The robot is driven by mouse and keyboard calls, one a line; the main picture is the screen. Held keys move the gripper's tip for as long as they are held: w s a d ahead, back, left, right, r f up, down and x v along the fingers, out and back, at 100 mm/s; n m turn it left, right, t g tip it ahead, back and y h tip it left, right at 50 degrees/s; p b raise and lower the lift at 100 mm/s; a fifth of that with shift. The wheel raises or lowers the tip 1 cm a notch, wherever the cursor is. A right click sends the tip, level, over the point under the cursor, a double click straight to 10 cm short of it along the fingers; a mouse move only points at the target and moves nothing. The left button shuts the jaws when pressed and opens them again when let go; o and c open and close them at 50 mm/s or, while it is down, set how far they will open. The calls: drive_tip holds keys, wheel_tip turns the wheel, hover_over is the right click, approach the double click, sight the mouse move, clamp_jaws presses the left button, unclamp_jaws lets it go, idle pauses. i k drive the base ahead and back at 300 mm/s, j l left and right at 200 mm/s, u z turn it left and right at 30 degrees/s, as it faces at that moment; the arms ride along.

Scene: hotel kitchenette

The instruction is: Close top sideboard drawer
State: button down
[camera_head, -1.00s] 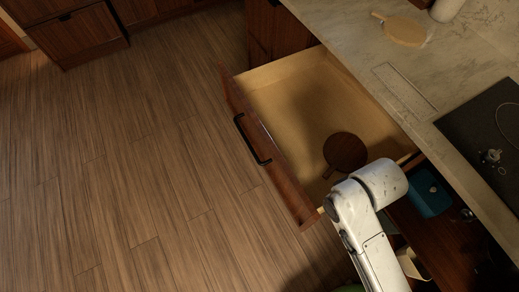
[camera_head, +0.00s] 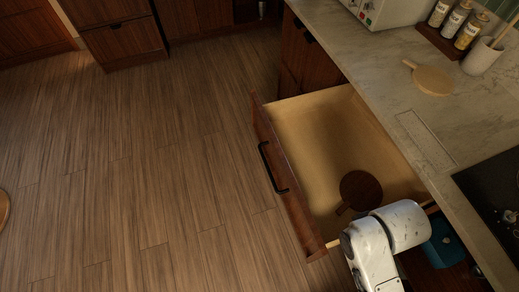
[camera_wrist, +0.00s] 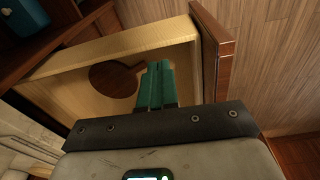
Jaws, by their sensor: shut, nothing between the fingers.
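The top sideboard drawer (camera_head: 340,130) is pulled far out, with a dark wooden front and a black bar handle (camera_head: 272,168) on its outer face. A dark round paddle-shaped board (camera_head: 361,189) lies inside it. In the wrist view the drawer's pale side wall (camera_wrist: 130,44) and its dark front (camera_wrist: 214,50) show from the side. In the head view the gripper is hidden below my white arm.
A marble counter (camera_head: 405,85) runs above the drawer, with a pale round board (camera_head: 432,80), a white utensil cup (camera_head: 482,57), a spice rack (camera_head: 452,38) and a black cooktop (camera_head: 492,200). A blue object (camera_head: 442,240) sits in the open space below.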

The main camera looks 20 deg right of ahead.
sight(307, 144)
drive_tip(key=i+j+u, duration=0.1)
drive_tip(key=j, duration=0.15)
drive_tip(key=i+j, duration=0.1)
drive_tip(key=j, duration=0.15)
drive_tip(key=i+j+u, duration=0.2)
drive_tip(key=i+u, duration=0.15)
drive_tip(key=i, duration=0.3)
